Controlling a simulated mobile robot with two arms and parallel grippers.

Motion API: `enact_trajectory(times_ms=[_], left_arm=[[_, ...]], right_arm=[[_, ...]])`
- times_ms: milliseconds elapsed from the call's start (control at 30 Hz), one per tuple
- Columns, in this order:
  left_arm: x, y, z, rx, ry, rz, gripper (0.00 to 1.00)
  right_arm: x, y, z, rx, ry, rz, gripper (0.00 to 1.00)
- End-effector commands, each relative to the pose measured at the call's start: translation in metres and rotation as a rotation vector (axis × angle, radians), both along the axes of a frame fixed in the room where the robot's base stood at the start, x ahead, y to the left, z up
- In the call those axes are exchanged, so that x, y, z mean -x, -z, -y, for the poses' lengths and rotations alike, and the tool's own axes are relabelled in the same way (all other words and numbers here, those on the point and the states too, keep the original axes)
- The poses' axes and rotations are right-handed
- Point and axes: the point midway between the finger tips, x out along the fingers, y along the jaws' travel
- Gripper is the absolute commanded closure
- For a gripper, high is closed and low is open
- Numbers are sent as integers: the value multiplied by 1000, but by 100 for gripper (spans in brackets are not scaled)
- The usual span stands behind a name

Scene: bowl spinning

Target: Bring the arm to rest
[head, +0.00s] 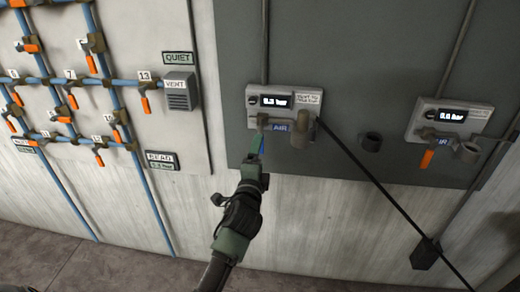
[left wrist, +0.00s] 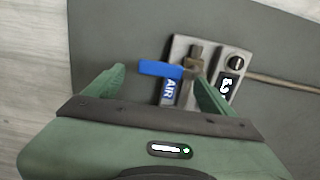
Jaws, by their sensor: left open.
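My left gripper (head: 261,155) is in front of the left air panel (head: 300,97) in the head view. In the left wrist view, my left gripper (left wrist: 159,76) is open, with its green fingers spread. A blue valve handle (left wrist: 158,69) lies across the gap between the fingers, near the right fingertip; I cannot tell whether they touch. The handle is mostly hidden in the head view. The air panel (left wrist: 176,52) also shows in the left wrist view, with its blue AIR label (left wrist: 169,92). My right gripper is in neither view.
A second air panel (head: 456,115) with an orange handle (head: 427,158) is at the right. At the left, a board carries blue pipes (head: 122,140) and several orange-handled valves.

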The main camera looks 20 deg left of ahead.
Motion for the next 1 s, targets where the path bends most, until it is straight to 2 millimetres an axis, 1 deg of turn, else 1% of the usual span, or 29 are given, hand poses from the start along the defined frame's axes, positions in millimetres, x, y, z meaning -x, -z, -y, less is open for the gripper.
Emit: enact_trajectory(times_ms=[33, 100, 200, 667, 733, 767, 867, 967, 1000], left_arm=[[7, 2, 3, 0, 1, 0, 15], [14, 1, 5, 0, 1, 0, 15], [19, 1, 6, 0, 0, -1, 15], [20, 0, 6, 1, 1, 0, 15], [19, 5, 7, 7, 3, -7, 15], [19, 10, 8, 15, 7, -15, 15], [19, 46, 15, 67, 28, -68, 15], [24, 109, 26, 165, 55, -160, 15], [29, 139, 31, 214, 63, -204, 15]], right_arm=[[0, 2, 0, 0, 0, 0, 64], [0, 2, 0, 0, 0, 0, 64], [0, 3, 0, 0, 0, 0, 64], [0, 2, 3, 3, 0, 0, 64], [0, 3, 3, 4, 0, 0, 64], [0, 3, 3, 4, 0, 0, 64], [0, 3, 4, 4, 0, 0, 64], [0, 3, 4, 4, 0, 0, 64], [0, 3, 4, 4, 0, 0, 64]])
